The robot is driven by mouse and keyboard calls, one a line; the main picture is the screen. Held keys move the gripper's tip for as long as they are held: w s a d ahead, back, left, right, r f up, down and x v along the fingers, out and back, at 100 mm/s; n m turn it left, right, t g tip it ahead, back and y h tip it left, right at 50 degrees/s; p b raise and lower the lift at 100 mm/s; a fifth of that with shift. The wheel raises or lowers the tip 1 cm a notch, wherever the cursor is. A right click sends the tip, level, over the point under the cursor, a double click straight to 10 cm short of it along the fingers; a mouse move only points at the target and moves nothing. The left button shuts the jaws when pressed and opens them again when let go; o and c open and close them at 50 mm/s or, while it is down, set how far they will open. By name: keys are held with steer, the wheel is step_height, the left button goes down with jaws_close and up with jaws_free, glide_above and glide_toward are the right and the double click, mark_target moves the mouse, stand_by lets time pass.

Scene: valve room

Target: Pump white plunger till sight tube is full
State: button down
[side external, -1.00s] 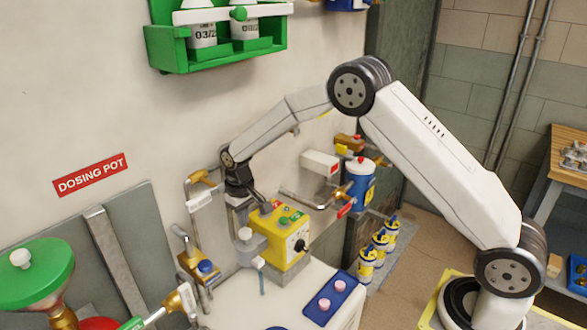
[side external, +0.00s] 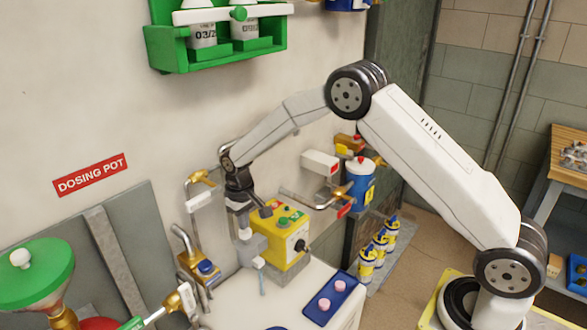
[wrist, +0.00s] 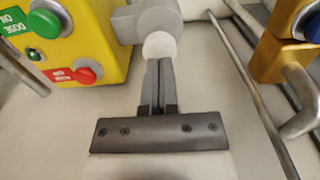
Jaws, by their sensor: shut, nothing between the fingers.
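My gripper (side external: 243,212) points down above the grey pump body (side external: 252,246) beside the yellow control box (side external: 280,238). In the wrist view my gripper (wrist: 160,64) is shut and empty, its tips at the white plunger (wrist: 160,45). The tips seem to touch or nearly touch the plunger, which sits against the grey pump body (wrist: 150,16). In the side view the plunger is mostly hidden by the fingers.
The yellow box also shows in the wrist view (wrist: 85,25), with green and red buttons close left of my fingers. A brass valve with a blue cap (side external: 206,268) and bent pipes stand left of the pump. A blue panel with pink knobs (side external: 331,298) lies in front.

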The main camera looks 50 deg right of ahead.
steer(key=shift+f, duration=1.3)
steer(key=shift+r, duration=1.9)
steer(key=shift+r, duration=0.15)
step_height(320, 180, up, 6)
steer(key=shift+f, duration=0.1)
stand_by(0.4)
steer(key=shift+s, duration=0.1)
